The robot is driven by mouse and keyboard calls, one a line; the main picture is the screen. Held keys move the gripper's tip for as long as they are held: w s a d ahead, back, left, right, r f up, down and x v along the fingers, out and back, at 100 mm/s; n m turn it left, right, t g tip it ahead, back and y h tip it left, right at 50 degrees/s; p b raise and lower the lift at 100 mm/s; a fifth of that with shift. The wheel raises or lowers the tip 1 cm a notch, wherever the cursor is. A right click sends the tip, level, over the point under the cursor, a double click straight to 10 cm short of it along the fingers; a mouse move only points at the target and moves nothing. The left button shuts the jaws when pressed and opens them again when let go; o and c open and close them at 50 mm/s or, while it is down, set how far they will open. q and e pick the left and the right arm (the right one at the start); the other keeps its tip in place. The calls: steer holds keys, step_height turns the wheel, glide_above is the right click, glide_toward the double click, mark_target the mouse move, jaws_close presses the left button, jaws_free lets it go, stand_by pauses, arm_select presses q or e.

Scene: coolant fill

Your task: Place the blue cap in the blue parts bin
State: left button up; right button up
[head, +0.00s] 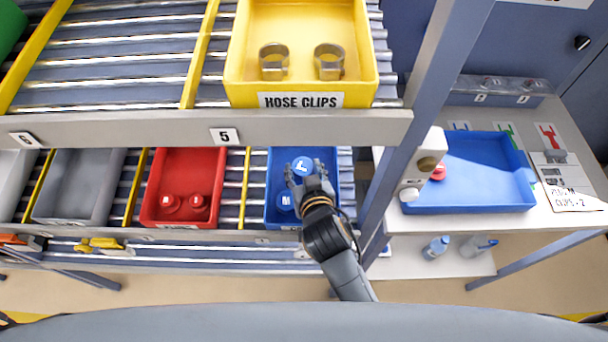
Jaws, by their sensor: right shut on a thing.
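The blue parts bin (275,212) sits on the lower roller shelf, right of the red bin. My right gripper (304,172) is over this bin and shut on a blue cap (303,166) with a white mark on top. Another blue cap (285,201) lies inside the bin, left of my right gripper. My gripper and wrist hide part of the bin's right side, and I cannot tell how high the held cap is above the bin floor. My left gripper is not in view.
A red bin (188,165) with red caps and a grey bin (80,185) stand to the left. The upper shelf edge (150,130) and yellow hose clips bin (302,90) are above. A grey post (400,165) stands right, before a blue tray (475,175) on a bench.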

steer(key=o, duration=0.9)
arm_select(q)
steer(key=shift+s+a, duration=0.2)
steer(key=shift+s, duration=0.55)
arm_select(e)
steer(key=shift+o, duration=0.2)
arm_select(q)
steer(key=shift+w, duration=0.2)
arm_select(e)
steer(key=shift+s+r, duration=0.1)
steer(key=shift+s, duration=0.1)
steer(key=b+v, duration=0.1)
steer(key=v, duration=0.9)
steer(key=shift+s, duration=0.25)
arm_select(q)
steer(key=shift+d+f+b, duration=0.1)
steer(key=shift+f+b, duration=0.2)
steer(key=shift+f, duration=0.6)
arm_select(e)
steer(key=shift+s+d+r, duration=0.2)
steer(key=shift+s+r, duration=0.2)
steer(key=shift+s, duration=0.1)
